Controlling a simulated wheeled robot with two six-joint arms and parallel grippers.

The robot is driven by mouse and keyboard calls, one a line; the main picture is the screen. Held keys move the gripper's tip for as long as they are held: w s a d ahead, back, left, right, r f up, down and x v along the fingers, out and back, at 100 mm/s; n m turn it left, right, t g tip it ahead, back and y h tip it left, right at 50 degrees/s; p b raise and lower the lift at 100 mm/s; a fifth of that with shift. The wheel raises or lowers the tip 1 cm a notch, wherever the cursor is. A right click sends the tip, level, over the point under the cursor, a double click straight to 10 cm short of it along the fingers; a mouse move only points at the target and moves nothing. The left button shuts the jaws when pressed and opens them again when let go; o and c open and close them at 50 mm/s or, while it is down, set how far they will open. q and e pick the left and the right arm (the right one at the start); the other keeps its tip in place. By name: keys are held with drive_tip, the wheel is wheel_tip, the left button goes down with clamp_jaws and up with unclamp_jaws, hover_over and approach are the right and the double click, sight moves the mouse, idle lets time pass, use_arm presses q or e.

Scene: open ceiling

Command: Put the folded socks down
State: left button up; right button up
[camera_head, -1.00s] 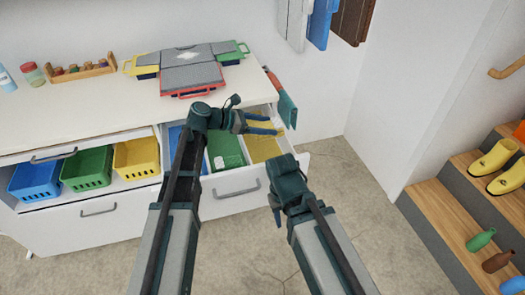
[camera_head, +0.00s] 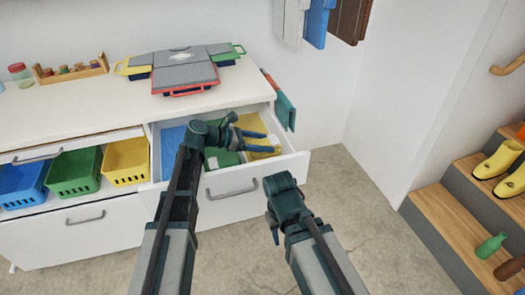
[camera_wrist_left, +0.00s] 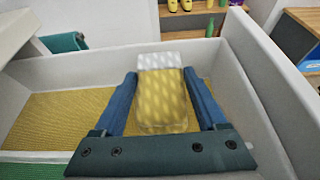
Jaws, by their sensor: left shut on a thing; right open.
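The folded socks (camera_wrist_left: 163,95), yellow with a pale patterned end, are between the blue fingers of my left gripper (camera_wrist_left: 165,100) in the left wrist view. The gripper is shut on them, within the walls of the open drawer (camera_head: 236,187). In the head view the left gripper (camera_head: 268,142) reaches over the drawer's yellow section (camera_head: 250,122). The wrist view shows this yellow floor (camera_wrist_left: 60,115) around the socks; whether they touch it I cannot tell. My right gripper (camera_head: 276,234) is open, low in front of the drawer, with its fingers mostly hidden.
The drawer also has blue (camera_head: 171,145) and green (camera_head: 228,159) sections; something pale lies in the green one. Folded cases (camera_head: 185,70) lie on the counter. Blue, green and yellow baskets (camera_head: 126,161) stand at left. A teal item (camera_head: 285,108) hangs beside the counter. Steps rise at right.

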use_arm(q)
drive_tip(key=shift+f+b, duration=0.3)
drive_tip(key=shift+f, duration=0.45)
use_arm(e)
drive_tip(key=shift+f, duration=0.75)
use_arm(q)
drive_tip(key=shift+f+b, duration=0.65)
drive_tip(key=shift+r, duration=0.1)
use_arm(e)
drive_tip(key=shift+f, duration=0.6)
use_arm(q)
drive_tip(key=o, duration=1.3)
